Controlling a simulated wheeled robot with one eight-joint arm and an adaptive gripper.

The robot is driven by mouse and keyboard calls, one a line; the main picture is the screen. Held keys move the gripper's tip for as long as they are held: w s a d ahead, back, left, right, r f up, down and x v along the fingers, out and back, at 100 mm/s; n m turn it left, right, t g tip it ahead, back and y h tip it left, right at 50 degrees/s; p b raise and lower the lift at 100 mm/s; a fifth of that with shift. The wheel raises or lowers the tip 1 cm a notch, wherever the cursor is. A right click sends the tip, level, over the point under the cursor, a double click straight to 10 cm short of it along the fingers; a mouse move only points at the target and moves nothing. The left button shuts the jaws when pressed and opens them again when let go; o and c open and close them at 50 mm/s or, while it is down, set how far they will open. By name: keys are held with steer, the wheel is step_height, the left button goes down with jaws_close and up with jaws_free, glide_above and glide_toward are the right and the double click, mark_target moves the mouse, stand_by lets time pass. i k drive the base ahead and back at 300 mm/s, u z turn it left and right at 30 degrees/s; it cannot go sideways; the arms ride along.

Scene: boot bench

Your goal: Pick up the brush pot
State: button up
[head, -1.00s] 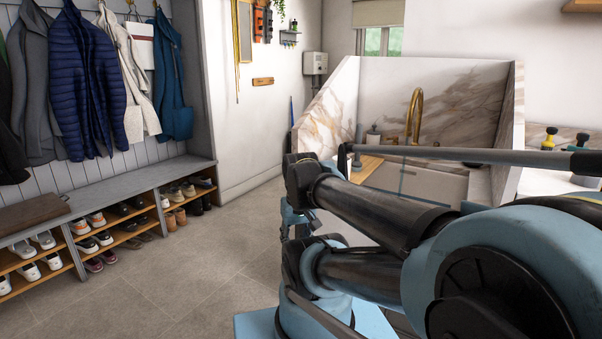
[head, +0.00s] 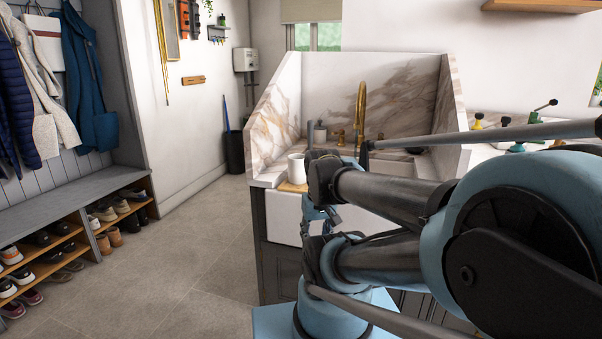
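A white cup-shaped pot (head: 297,169) stands upright on a wooden board at the left front corner of the sink counter. It may be the brush pot, but I see no brushes in it and cannot tell for sure. My arm crosses in front of the counter, just right of the pot. My gripper (head: 319,214) appears to hang below the arm's far end, in front of the counter, lower than the pot and partly hidden by my arm. Its fingers are too small and covered to show whether they are open.
The sink has a marble splashback (head: 385,95) and a brass tap (head: 361,108). A grey dispenser (head: 319,133) stands behind the pot. Several bottles stand on the right counter. A shoe bench (head: 75,205) lines the left wall. The tiled floor (head: 190,275) between is clear.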

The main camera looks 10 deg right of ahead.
mark_target(296, 174)
steer(key=u, duration=0.6)
steer(key=k, duration=1.85)
steer(key=z, duration=0.4)
steer(key=i, duration=1)
steer(key=u, duration=0.05)
